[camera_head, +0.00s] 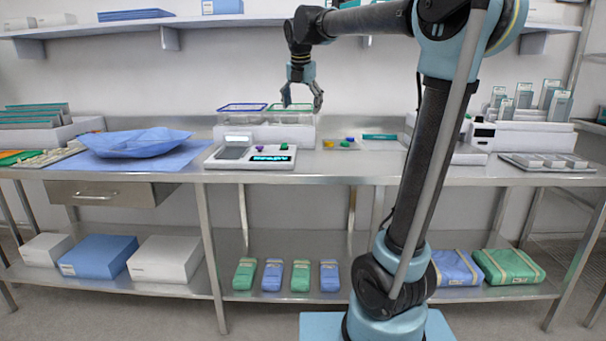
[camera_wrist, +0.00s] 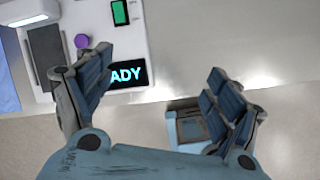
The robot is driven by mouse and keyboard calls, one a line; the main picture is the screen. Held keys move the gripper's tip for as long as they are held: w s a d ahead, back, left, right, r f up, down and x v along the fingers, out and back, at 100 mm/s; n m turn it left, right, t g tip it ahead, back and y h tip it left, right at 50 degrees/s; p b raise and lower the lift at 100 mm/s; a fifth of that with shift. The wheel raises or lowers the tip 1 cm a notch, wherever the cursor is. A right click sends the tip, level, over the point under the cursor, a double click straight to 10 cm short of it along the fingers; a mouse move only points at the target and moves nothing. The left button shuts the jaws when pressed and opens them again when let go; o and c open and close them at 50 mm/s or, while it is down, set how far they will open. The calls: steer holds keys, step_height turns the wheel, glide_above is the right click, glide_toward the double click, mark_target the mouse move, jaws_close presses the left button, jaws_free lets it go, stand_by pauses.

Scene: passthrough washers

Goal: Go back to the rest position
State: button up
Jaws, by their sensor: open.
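My gripper (camera_head: 301,97) hangs from my raised arm above the bench, fingers pointing down and spread apart. In the wrist view my gripper (camera_wrist: 158,100) is open with nothing between its fingers. Below it in the head view stands a white device (camera_head: 252,156) with a lit display and coloured buttons. The wrist view shows this device (camera_wrist: 128,40) at upper left, with a purple knob, a green panel and a screen of which "ADY" is readable. The gripper is apart from the device and the bench.
The steel bench (camera_head: 340,173) spans the view. Two wire baskets (camera_head: 242,107) (camera_head: 290,109) stand behind the device. A blue wrapped tray (camera_head: 135,143) lies left, a white machine (camera_head: 520,135) stands right. A wall shelf (camera_head: 240,20) runs above. Wrapped packs (camera_head: 300,275) lie on the lower shelf.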

steer(key=s+d+f+m+g, duration=0.1)
steer(key=s+d+f+m, duration=1.35)
steer(key=s, duration=0.25)
steer(key=s+d+f+m, duration=0.2)
steer(key=s+f+m, duration=0.6)
steer(key=f, duration=0.2)
steer(key=s+d+f+m+g, duration=0.1)
steer(key=s+d+f+m, duration=0.1)
steer(key=s+f+m, duration=0.6)
step_height(320, 180, down, 2)
steer(key=shift+s+d+f, duration=0.1)
steer(key=shift+s+d, duration=0.25)
steer(key=shift+s, duration=0.3)
